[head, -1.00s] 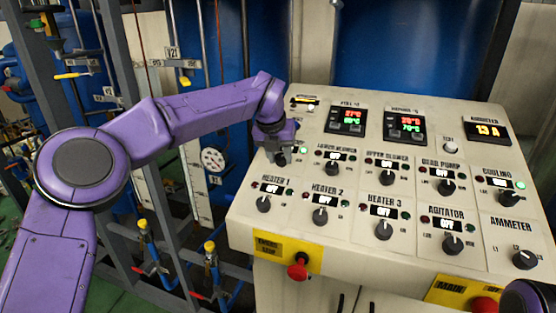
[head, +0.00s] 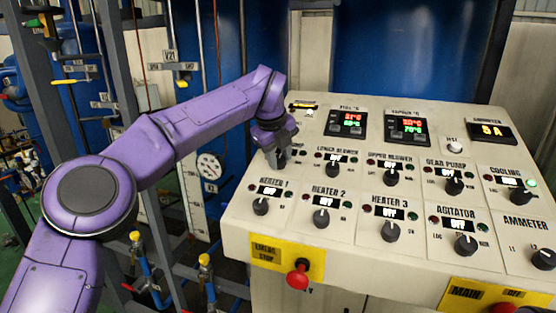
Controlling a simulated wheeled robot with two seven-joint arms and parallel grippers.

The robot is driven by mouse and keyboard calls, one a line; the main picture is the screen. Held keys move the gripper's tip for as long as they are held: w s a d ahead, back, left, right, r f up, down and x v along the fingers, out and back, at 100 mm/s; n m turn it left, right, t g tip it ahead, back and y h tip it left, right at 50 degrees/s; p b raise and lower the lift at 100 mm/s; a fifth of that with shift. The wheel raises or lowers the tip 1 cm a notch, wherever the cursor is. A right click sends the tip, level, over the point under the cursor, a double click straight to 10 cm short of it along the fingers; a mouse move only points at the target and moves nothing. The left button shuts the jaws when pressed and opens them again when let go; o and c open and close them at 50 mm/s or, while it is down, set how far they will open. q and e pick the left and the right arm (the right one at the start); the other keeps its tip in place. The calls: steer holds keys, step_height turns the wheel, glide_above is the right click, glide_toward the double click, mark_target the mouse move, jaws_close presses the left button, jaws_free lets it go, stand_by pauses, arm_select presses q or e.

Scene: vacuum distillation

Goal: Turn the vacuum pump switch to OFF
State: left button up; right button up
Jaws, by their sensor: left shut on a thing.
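My left gripper (head: 279,158) points down at the upper left of the sloping control panel (head: 240,222). It is shut on the switch left of the LOWER BLOWER knob, at the place of the vacuum pump switch. The fingers hide this switch, its label and its display, so I cannot read its setting. My right gripper is not in view.
The LOWER BLOWER knob (head: 330,171) and HEATER 1 knob (head: 261,206) are close to my left gripper. A red emergency stop button (head: 297,277) sticks out of the panel's front. Metal frame posts and pipes stand at left.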

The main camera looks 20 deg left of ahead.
arm_select(q)
steer(key=shift+a+n, duration=0.1)
steer(key=shift+n, duration=0.2)
steer(key=o, duration=1)
steer(key=shift+w+f, duration=0.1)
steer(key=shift+o, duration=0.2)
steer(key=shift+w+a+f, duration=0.1)
steer(key=shift+w, duration=0.05)
steer(key=shift+s+r, duration=0.2)
steer(key=shift+r, duration=0.2)
steer(key=v, duration=0.9)
steer(key=shift+r, duration=0.35)
